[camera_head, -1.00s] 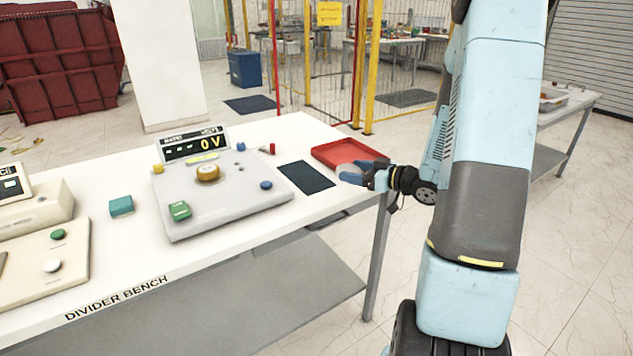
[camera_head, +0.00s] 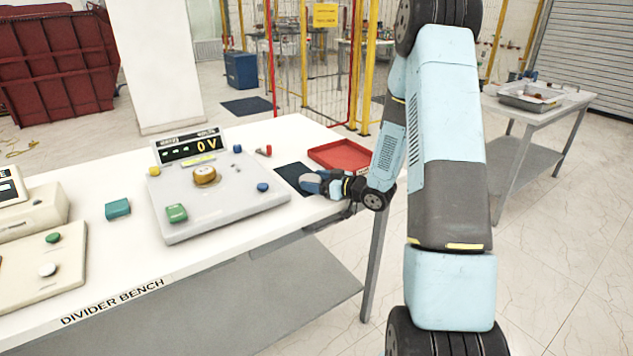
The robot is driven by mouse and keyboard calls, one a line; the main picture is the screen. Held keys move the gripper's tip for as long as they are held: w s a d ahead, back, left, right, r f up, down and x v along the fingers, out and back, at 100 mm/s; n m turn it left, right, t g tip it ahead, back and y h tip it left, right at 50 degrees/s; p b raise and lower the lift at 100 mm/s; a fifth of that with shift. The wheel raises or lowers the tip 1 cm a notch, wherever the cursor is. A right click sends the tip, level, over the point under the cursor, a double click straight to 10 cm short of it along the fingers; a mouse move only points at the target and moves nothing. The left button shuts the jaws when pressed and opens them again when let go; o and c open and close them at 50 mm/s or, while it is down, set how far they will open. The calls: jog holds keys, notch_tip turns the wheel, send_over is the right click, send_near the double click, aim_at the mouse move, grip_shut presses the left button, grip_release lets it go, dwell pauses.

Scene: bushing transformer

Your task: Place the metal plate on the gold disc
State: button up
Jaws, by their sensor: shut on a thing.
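The gold disc (camera_head: 205,174) sits on the grey sloped panel of the test unit, below its display reading 0 V. My gripper (camera_head: 314,183) is to the right of this unit, over the right part of the dark mat and near the bench's right edge. It is shut on a small flat grey piece at its tip, which I take to be the metal plate; its outline is hard to separate from the fingers at this size. The held piece is well apart from the gold disc.
The red tray (camera_head: 342,155) lies behind my gripper. The dark mat (camera_head: 290,173) is right of the unit. A green button (camera_head: 176,213) and blue knob (camera_head: 262,187) flank the gold disc. A teal block (camera_head: 118,208) stands left of the unit.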

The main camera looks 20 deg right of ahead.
jog(key=shift+a+f, duration=0.1)
jog(key=shift+f, duration=0.4)
